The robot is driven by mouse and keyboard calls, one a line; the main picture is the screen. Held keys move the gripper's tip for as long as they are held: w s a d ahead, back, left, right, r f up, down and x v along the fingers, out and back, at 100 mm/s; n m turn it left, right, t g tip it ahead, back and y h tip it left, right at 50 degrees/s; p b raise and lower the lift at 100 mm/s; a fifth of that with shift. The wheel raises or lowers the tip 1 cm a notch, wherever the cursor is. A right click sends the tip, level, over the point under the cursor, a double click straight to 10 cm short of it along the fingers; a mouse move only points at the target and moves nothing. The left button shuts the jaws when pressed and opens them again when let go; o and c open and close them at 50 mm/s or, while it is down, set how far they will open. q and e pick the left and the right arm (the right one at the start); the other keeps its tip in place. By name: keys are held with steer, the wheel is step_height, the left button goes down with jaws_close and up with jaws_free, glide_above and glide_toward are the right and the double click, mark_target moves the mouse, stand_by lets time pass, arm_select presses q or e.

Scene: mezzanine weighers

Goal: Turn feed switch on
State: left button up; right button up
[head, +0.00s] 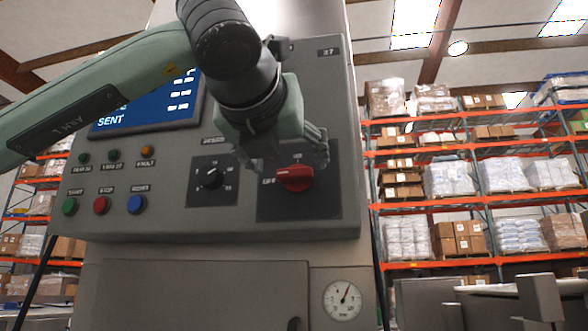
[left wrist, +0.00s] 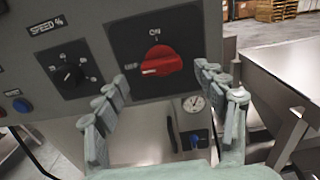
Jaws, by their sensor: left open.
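The feed switch is a red rotary knob (head: 296,179) on a dark square plate at the right of the grey control panel. It also shows in the left wrist view (left wrist: 155,62), with ON marked above it and a label, apparently OFF, at its left. Its handle lies roughly sideways, towards the left label. My left gripper (head: 290,156) is open in front of the panel, by the knob's upper left in the head view. In the left wrist view its fingertips (left wrist: 163,80) stand apart, either side of the knob, with nothing between them visibly gripped. My right gripper is out of view.
A black speed dial (head: 212,178) sits left of the switch. Green, red and blue buttons (head: 101,205) and a blue screen (head: 150,105) are further left. A round gauge (head: 342,299) is below. Tall racks (head: 470,200) stand behind at right.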

mark_target(294, 171)
arm_select(q)
steer(key=shift+w+d, duration=0.25)
steer(key=shift+w, duration=0.75)
steer(key=shift+w+d, duration=0.2)
steer(key=shift+w, duration=0.75)
steer(key=c, duration=1.2)
